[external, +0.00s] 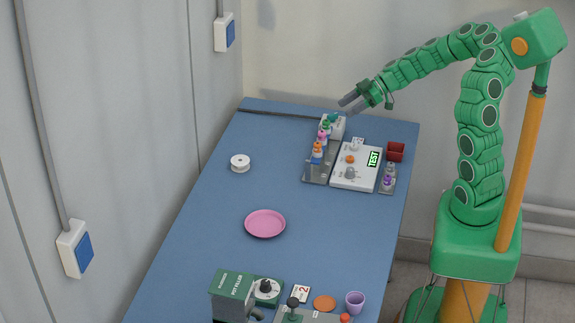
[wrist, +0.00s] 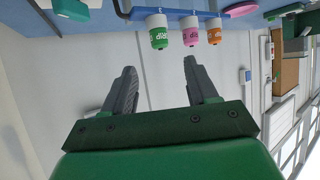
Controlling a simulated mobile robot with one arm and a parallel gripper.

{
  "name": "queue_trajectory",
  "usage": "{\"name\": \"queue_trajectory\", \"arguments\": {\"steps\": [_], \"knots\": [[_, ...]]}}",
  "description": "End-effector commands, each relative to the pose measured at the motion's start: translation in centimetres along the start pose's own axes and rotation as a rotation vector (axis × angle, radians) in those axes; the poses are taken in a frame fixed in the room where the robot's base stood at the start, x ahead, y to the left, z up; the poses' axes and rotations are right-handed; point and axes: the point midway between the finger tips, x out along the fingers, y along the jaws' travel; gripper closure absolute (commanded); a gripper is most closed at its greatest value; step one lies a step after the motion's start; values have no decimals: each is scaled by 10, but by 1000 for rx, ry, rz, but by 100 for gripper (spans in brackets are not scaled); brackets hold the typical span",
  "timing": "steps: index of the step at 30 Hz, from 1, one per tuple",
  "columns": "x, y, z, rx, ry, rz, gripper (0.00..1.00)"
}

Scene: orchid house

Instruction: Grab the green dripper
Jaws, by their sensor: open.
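The green dripper (wrist: 159,39) shows in the wrist view as a small white bottle with a green labelled end, appearing upside down. A pink dripper (wrist: 190,36) and an orange dripper (wrist: 214,34) stand beside it in a row. In the external view the green dripper (external: 326,126) is small, at the far end of the row. My gripper (external: 345,103) is open and empty, above the far end of the table. In the wrist view the fingertips (wrist: 161,66) lie below the green dripper in the picture, apart from it, with it roughly between them sideways.
A white block (external: 339,127) stands close by the row. A white panel (external: 345,180) with a TEST sign and a red box (external: 395,151) are to the right. A pink plate (external: 265,223) and white spool (external: 240,163) lie on the blue table (external: 205,215), with clear room between.

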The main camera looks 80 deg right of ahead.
Motion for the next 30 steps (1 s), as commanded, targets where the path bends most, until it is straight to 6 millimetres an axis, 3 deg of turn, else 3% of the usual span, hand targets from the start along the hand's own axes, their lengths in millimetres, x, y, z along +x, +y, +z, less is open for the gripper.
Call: {"name": "queue_trajectory", "arguments": {"steps": [18,30], "knots": [[64,-1,3,1,-2,-4,42],[73,0,3,0,-3,-1,42]]}}
